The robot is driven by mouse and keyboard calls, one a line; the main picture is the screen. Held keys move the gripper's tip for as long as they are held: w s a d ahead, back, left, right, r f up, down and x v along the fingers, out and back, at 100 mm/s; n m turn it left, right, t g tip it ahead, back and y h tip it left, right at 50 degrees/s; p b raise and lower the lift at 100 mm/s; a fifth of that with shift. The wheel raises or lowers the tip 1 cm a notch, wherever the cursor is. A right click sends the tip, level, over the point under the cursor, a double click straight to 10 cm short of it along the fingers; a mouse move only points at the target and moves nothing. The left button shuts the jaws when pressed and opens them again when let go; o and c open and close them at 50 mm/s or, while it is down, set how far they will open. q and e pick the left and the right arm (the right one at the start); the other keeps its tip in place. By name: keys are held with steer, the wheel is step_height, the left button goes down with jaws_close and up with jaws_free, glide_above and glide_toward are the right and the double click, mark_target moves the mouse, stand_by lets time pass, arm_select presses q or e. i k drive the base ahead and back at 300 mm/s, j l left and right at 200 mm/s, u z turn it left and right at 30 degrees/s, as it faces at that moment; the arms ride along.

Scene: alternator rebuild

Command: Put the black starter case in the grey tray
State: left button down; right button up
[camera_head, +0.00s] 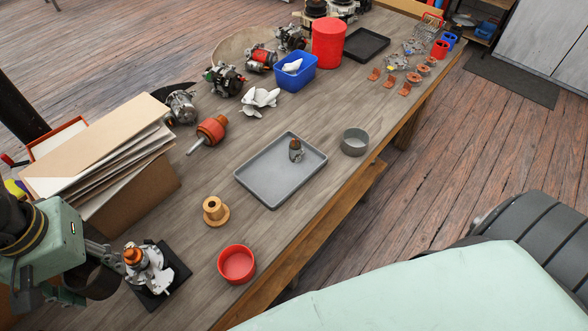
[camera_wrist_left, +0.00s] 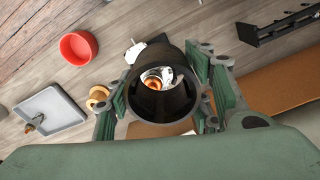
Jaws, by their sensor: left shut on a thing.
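My left gripper (camera_head: 97,262) is shut on the black starter case (camera_head: 103,284), an open cylinder, at the lower left of the head view. In the left wrist view the black starter case (camera_wrist_left: 137,97) sits between the green-padded fingers, and I look into its open end. The grey tray (camera_head: 268,184) lies flat on the bench, to the right of and beyond the gripper. It also shows at the left of the wrist view (camera_wrist_left: 62,112). A small part with a brown top (camera_head: 296,152) stands in the tray; the rest of its floor is bare. My right gripper is not in view.
A metal part with a copper top (camera_head: 150,272) on a black base stands close right of the case. A red bowl (camera_head: 237,263) and a tan flanged bushing (camera_head: 214,211) stand between there and the tray. A stack of boards (camera_head: 100,150) rises behind the gripper.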

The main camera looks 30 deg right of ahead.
mark_target(268, 180)
steer(key=i+l+z, duration=0.1)
steer(key=z, duration=0.25)
steer(key=i+l+z, duration=0.1)
steer(key=z, duration=0.25)
steer(key=i+z, duration=0.2)
steer(key=z, duration=0.15)
